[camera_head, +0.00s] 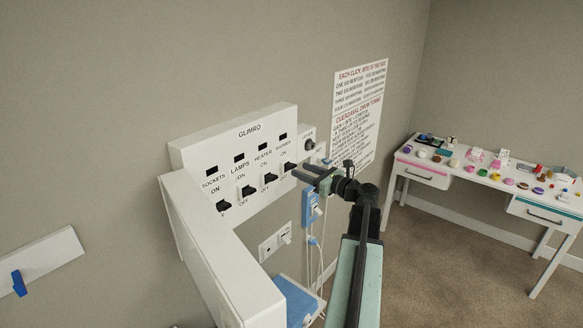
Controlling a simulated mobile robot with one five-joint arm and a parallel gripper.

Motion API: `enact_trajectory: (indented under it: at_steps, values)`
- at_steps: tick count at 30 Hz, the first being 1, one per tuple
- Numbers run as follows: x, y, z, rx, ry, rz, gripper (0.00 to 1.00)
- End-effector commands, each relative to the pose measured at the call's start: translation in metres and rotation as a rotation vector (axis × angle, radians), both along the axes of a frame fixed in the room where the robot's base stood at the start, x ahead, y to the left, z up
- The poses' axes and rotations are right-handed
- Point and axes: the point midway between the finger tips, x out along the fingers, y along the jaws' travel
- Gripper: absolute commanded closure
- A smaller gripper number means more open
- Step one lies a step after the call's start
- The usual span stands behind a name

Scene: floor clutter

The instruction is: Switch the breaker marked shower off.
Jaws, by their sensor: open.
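A white breaker panel (200,155) headed GLIMRO is on the wall, with a row of black levers under the labels sockets, lamps, heater and one small fourth label that appears to read shower. The shower breaker (290,166) is the rightmost lever in the row. ON is printed above the levers and OFF below; I cannot tell for certain which way the shower lever is tipped. My gripper (303,173) is open and empty, its fingertips just right of the shower lever. I cannot tell whether they touch it. The heater lever (269,178) is to its left.
The panel's open white door (205,245) juts out at lower left. A round knob (309,144) is right of the panel. A blue device (311,211) and a wall socket (275,242) are below. A poster (358,115) hangs behind. A cluttered desk (425,171) stands at right.

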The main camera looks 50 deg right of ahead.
Motion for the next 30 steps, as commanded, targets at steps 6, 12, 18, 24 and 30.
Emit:
enact_trajectory:
  at_steps: [6,12,18,24,30]
  values:
    - [0.038,0.004,0.0,0.0,0.0,0.003,0.54]
    - [0.047,0.006,0.0,0.0,0.0,0.005,0.54]
    - [0.047,0.007,0.0,0.0,0.0,0.005,0.65]
    - [0.047,0.007,0.0,0.0,0.0,0.005,1.0]
    - [0.047,0.007,-0.01,0.004,-0.049,0.007,1.0]
